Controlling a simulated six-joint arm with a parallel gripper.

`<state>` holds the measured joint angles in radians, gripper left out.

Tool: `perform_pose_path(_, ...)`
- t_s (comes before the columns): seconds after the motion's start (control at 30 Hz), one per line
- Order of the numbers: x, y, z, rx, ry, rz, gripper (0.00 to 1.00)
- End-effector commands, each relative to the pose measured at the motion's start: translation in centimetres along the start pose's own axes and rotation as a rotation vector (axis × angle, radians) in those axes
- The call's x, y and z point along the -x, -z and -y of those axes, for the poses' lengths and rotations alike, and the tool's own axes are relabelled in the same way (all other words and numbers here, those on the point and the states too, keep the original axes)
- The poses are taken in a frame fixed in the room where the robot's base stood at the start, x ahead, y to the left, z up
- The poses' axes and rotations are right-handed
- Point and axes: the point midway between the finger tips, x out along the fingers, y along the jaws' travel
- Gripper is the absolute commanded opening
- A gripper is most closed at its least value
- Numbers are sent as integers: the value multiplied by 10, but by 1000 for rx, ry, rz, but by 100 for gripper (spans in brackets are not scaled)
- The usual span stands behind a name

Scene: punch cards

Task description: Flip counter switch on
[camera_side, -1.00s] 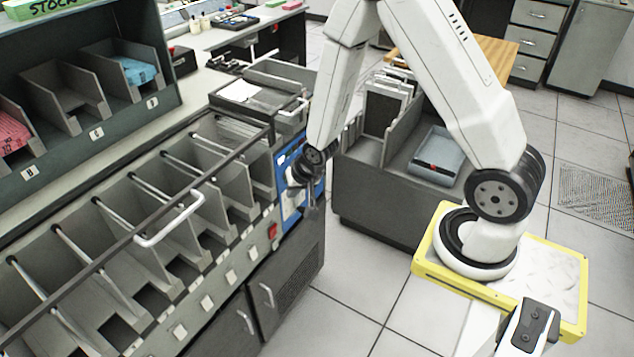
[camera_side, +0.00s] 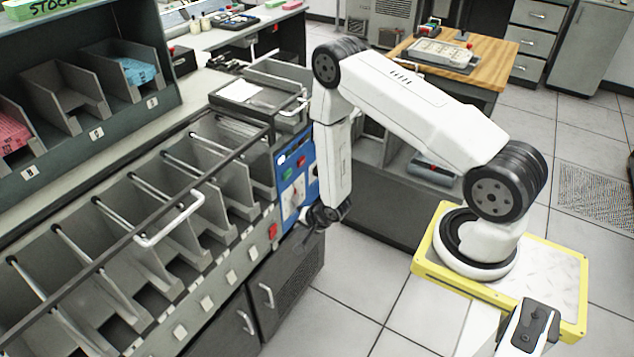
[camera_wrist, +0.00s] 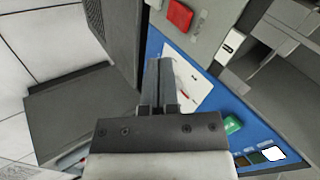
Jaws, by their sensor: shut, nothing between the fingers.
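A blue control panel (camera_side: 283,187) is on the end of the sorting machine, and it fills the middle right of the wrist view (camera_wrist: 208,99). It carries a white plate (camera_wrist: 196,92) with a thin red mark, a green button (camera_wrist: 232,124) and small dark and white squares near its lower corner. I cannot tell which part is the counter switch; the fingers may hide it. My gripper (camera_wrist: 160,65) is shut and empty, its fingers over the edge of the white plate. In the side view my gripper (camera_side: 306,222) is at the panel's lower part. Contact cannot be told.
A red button (camera_wrist: 179,15) and a small white switch plate (camera_wrist: 230,46) are on the grey front beside the panel. A row of card bins with a white handle (camera_side: 170,222) lies left. A cabinet door (camera_side: 291,282) is below.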

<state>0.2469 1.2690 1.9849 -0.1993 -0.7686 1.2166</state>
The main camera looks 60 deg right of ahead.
Motion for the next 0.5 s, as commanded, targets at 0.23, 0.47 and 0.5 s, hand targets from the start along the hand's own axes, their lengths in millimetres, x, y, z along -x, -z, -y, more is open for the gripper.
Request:
perform_pose_path(0.23, -21, -10, -36, -158, 49, -3, 0)
perform_pose_path(0.47, -32, -18, -59, -265, 85, -4, 0)
perform_pose_path(0.5, -33, -19, -62, -277, 90, -3, 0)
